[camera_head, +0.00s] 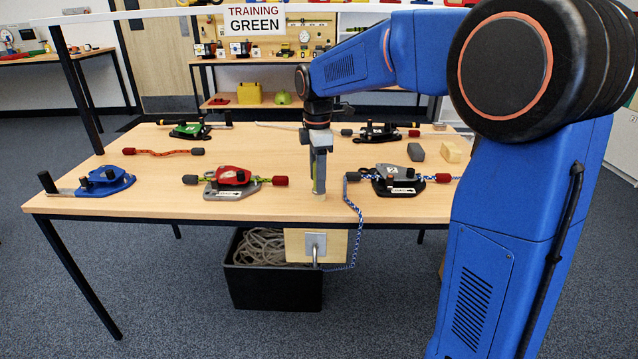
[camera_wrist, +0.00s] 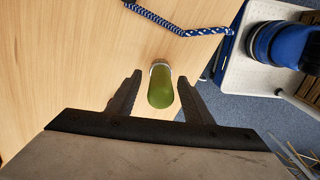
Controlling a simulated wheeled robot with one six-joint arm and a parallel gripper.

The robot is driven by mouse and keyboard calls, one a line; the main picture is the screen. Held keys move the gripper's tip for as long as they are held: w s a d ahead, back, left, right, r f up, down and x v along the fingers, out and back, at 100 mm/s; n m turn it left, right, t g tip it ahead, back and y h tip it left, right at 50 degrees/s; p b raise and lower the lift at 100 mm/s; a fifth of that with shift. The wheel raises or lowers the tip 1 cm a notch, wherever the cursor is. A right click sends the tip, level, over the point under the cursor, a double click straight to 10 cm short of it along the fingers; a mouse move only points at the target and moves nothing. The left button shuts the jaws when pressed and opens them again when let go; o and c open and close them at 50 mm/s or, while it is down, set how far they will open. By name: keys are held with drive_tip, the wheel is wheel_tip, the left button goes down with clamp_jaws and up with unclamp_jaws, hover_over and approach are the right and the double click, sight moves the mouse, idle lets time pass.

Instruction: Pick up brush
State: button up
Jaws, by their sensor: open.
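A short green cylinder with a pale end, which looks like the brush (camera_wrist: 160,88), shows between the fingers of my gripper (camera_wrist: 160,80) in the wrist view. My gripper is open, with visible gaps between each finger and the green body. In the head view my gripper (camera_head: 318,152) points down over the front middle of the table, and the brush (camera_head: 320,180) shows partly at its fingers. I see no bristles clearly, and I cannot tell whether the brush touches the tabletop.
On the wooden table (camera_head: 245,150), a red rope device (camera_head: 232,176) lies to the left and a black one (camera_head: 393,178) to the right. A blue and white rope (camera_head: 352,215) hangs over the front edge. A black rope bin (camera_head: 275,285) stands below.

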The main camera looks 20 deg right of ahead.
drive_tip(key=shift+f, duration=0.15)
clamp_jaws()
wheel_tip(320, 180, up, 10)
idle(0.7)
